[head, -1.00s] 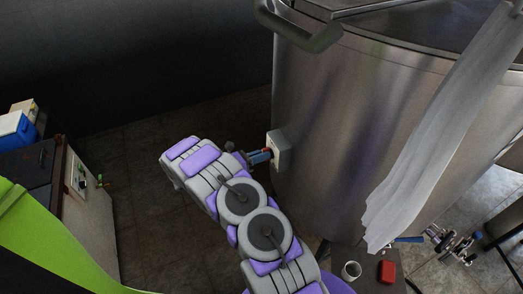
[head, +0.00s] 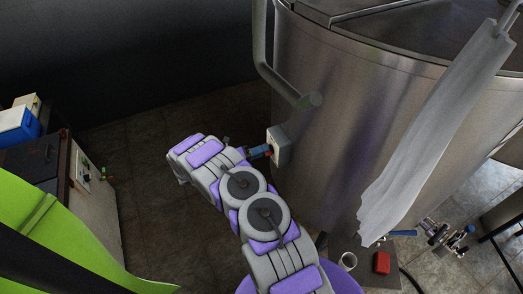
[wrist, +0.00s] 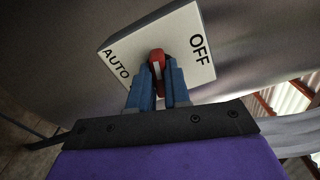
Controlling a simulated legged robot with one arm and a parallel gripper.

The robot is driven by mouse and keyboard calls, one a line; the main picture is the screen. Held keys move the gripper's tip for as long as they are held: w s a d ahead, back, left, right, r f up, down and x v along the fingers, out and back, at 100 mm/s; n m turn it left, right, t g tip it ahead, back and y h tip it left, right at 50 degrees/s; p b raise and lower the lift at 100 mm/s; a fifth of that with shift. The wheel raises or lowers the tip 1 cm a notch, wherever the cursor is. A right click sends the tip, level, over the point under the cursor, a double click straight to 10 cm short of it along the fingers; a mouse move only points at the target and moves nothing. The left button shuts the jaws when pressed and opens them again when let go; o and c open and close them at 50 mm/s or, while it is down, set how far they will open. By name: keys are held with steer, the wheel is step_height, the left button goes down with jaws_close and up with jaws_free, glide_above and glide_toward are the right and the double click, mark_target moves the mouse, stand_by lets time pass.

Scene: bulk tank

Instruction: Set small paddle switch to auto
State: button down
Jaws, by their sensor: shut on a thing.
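The switch box (wrist: 182,36) is a light plate on the side of the steel tank, marked AUTO at its left and OFF at its right in the wrist view. Its small red paddle (wrist: 157,60) stands between the two marks and points roughly down toward my gripper. My gripper (wrist: 158,72) has blue fingers at either side of the paddle and is shut on it. In the head view the switch box (head: 279,146) shows edge-on at the tank's left side, with my gripper (head: 268,149) against its face. The paddle's base is partly hidden.
The large steel tank (head: 350,120) fills the right. A bent pipe (head: 262,60) hangs at its upper left, above the switch. A pale cloth-like strip (head: 430,140) lies across the tank.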

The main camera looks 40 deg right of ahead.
steer(key=shift+w+f+n, duration=0.1)
steer(key=shift+w+n, duration=0.1)
steer(key=shift+n, duration=1.4)
steer(key=c, duration=1.3)
jaws_free()
steer(key=shift+w+f, duration=0.15)
steer(key=shift+o, duration=1.1)
steer(key=shift+s, duration=0.2)
steer(key=v, duration=1.7)
steer(key=shift+a, duration=0.3)
